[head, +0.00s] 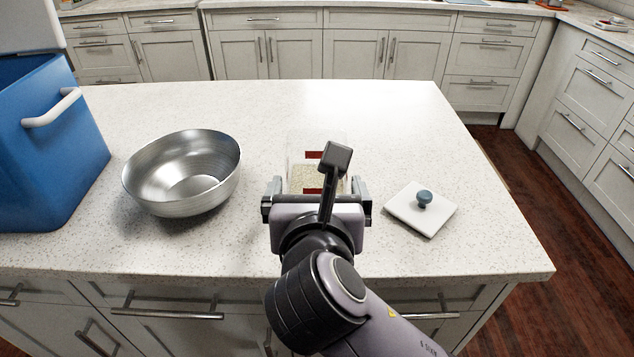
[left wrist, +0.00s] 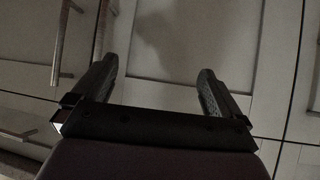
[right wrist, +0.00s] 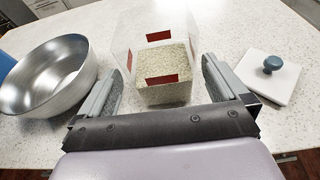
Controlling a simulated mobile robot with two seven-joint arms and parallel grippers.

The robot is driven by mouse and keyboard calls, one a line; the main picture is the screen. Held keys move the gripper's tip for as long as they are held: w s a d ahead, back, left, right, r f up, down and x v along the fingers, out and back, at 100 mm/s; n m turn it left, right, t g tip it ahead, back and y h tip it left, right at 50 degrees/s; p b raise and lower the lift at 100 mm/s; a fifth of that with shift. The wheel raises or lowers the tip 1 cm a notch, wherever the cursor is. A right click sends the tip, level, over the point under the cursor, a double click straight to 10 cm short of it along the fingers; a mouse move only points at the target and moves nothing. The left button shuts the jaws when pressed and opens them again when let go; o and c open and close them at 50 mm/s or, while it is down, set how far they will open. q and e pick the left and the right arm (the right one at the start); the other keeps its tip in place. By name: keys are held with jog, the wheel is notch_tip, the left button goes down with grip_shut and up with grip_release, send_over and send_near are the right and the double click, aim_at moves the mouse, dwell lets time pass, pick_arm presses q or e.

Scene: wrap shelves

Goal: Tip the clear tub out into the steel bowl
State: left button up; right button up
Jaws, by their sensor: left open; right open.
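The clear tub (right wrist: 150,95) stands upright on the counter, with pale grains in its lower part and red patches on its walls. In the head view the tub (head: 303,150) is partly hidden by my right arm. My right gripper (right wrist: 160,85) is open, its fingers at either side of the tub's near part; contact is not visible. The steel bowl (head: 184,172) stands to the left of the tub and looks empty; it also shows in the right wrist view (right wrist: 48,78). My left gripper (left wrist: 155,85) is open and empty, in front of cabinet doors.
A white square lid with a blue knob (head: 421,208) lies on the counter to the right of the tub. A blue cooler box (head: 50,150) with a white handle stands at the far left. The counter (head: 400,120) behind the tub is clear.

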aim_at(317, 160)
jog(key=x, duration=0.5)
jog(key=shift+w, duration=0.2)
jog(key=shift+w+f, duration=0.15)
jog(key=shift+w, duration=0.3)
jog(key=c, duration=1.1)
pick_arm(q)
jog(key=shift+w+d, duration=0.1)
jog(key=shift+w, duration=0.15)
pick_arm(e)
jog(key=shift+o, duration=0.2)
